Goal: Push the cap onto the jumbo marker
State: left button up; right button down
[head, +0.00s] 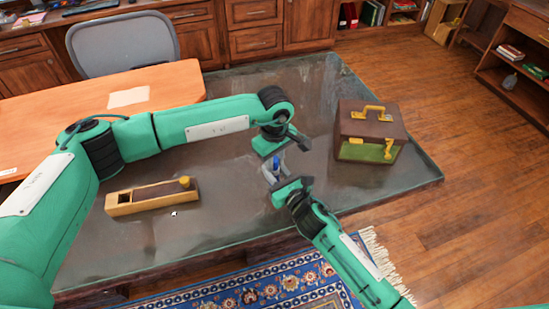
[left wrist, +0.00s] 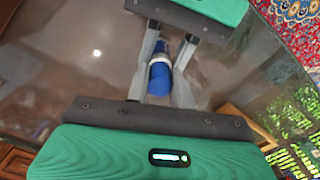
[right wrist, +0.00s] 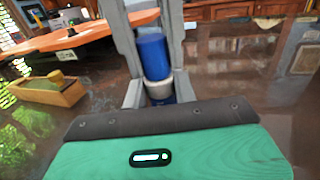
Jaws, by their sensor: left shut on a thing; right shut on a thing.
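The jumbo marker, blue with a whitish-grey band, stands between my two grippers in the head view (head: 276,161). It also shows in the left wrist view (left wrist: 159,77) and the right wrist view (right wrist: 153,56). A blue part lies on each side of the band; I cannot tell surely which is the cap, or whether a gap is left. My left gripper (head: 272,158) is shut on one blue part from the far side. My right gripper (head: 279,175) is shut on the marker near the band, from the near side. The fingers hide part of it.
On the dark glossy tabletop (head: 230,90), a long wooden box (head: 125,203) with a yellow knob lies left and a brown case (head: 370,117) with a yellow handle stands right. An orange desk (head: 60,115) and grey chair (head: 120,45) are behind. Tabletop between the objects is clear.

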pick_arm(q)
jog(key=shift+f, duration=0.15)
jog(key=o, duration=1)
jog(key=shift+o, duration=0.2)
notch_tip(320, 180, up, 12)
pick_arm(e)
jog(key=c, duration=1)
grip_release()
jog(key=shift+c, duration=0.2)
jog(key=shift+s, duration=0.1)
